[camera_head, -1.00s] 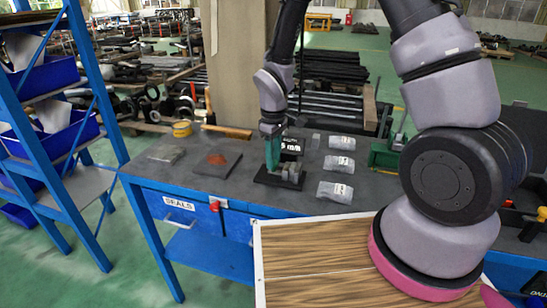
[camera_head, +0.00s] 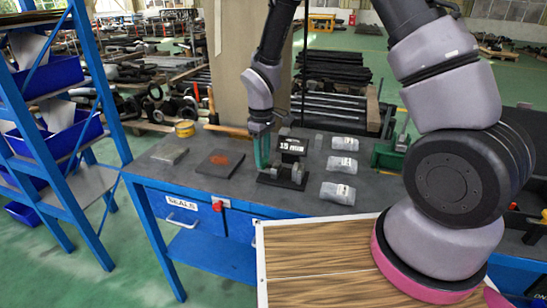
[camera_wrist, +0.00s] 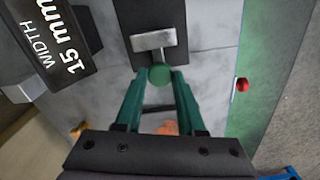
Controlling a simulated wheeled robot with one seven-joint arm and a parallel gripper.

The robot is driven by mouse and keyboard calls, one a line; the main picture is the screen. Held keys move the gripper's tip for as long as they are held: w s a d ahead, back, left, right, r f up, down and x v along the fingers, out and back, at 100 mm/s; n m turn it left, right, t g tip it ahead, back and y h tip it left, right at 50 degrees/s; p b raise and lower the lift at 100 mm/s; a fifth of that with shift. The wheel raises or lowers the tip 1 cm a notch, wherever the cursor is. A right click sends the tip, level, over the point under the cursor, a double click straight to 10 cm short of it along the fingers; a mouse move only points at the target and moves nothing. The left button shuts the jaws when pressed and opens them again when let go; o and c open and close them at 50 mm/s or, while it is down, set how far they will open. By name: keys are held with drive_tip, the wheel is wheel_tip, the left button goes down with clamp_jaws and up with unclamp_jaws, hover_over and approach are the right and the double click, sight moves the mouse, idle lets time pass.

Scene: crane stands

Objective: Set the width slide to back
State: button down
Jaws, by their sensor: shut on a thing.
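The width fixture has a black base plate (camera_head: 283,182) on the blue-framed table and a black sign (camera_head: 293,145) reading 15 mm. In the wrist view the sign (camera_wrist: 62,40) reads WIDTH 15 mm. A metal T-shaped slide piece (camera_wrist: 154,41) lies on a black plate there, with a round green knob (camera_wrist: 160,76) at its near end. My gripper (camera_head: 262,165) stands at the left side of the fixture. In the wrist view its green fingers are shut on the knob, one on each side.
Several clear bagged parts (camera_head: 342,164) lie right of the fixture. A dark plate with a rusty patch (camera_head: 221,161) and a grey block (camera_head: 170,154) lie left. Yellow tape (camera_head: 185,128) is at the back edge. A pillar (camera_head: 236,60) stands behind, a blue shelf (camera_head: 62,130) far left.

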drive_tip(key=shift+w+a+r, duration=0.1)
drive_tip(key=shift+w+a, duration=0.05)
drive_tip(key=shift+a, duration=0.15)
drive_tip(key=c, duration=0.5)
unclamp_jaws()
drive_tip(key=shift+a, duration=0.1)
wheel_tip(320, 180, up, 11)
